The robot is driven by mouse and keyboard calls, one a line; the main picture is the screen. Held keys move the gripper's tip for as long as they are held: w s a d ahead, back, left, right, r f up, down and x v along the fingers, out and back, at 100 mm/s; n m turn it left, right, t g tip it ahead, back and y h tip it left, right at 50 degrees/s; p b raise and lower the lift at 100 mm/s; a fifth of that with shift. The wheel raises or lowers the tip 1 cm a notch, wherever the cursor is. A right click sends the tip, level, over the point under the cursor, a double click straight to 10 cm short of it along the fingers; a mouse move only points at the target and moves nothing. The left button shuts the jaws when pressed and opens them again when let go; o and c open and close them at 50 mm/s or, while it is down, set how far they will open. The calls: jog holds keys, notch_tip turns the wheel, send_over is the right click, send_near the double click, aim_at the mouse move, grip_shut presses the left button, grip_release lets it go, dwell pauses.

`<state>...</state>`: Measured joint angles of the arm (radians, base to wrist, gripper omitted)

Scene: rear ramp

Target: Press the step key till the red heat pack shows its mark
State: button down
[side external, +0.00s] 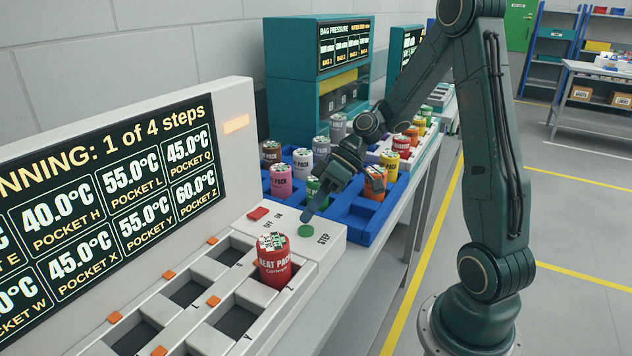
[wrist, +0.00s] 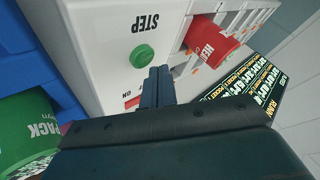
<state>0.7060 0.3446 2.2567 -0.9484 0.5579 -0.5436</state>
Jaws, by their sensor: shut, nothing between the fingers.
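The green round step key (side external: 305,231) sits on the white panel beside the word STEP. It also shows in the wrist view (wrist: 143,55). My gripper (side external: 306,217) is shut and empty, its tips close above the key; I cannot tell from the side whether they touch. In the wrist view the fingertips (wrist: 158,70) appear beside the key. The red heat pack (side external: 275,262) stands upright in a pocket near the panel; part of it shows in the wrist view (wrist: 212,38). The display (side external: 110,185) reads "1 of 4 steps", with pocket Z at 60.0°C.
A red on/off switch (side external: 258,214) sits close to the step key. A blue tray (side external: 373,212) with several coloured packs stands behind the panel. Several empty pockets (side external: 235,322) lie in front. Teal machines (side external: 320,100) stand further back.

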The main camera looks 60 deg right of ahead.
aim_at(311, 230)
jog(key=shift+r, duration=0.1)
jog(key=shift+r, duration=2.45)
jog(key=shift+a, duration=0.1)
jog(key=shift+s+a+r+h, duration=0.25)
jog(key=shift+s+a+h, duration=0.05)
jog(key=shift+a+h, duration=0.1)
jog(key=s+a+r+m+t+h, duration=0.1)
jog(key=s+r+m+h, duration=0.1)
jog(key=s, duration=0.5)
jog(key=s+a+r+m+h, duration=0.2)
jog(key=s+r+h, duration=0.2)
jog(key=s, duration=0.4)
jog(key=shift+s+r+t+h, duration=0.2)
jog(key=shift+t+h, duration=0.2)
jog(key=shift+h, duration=0.4)
dwell(2.6)
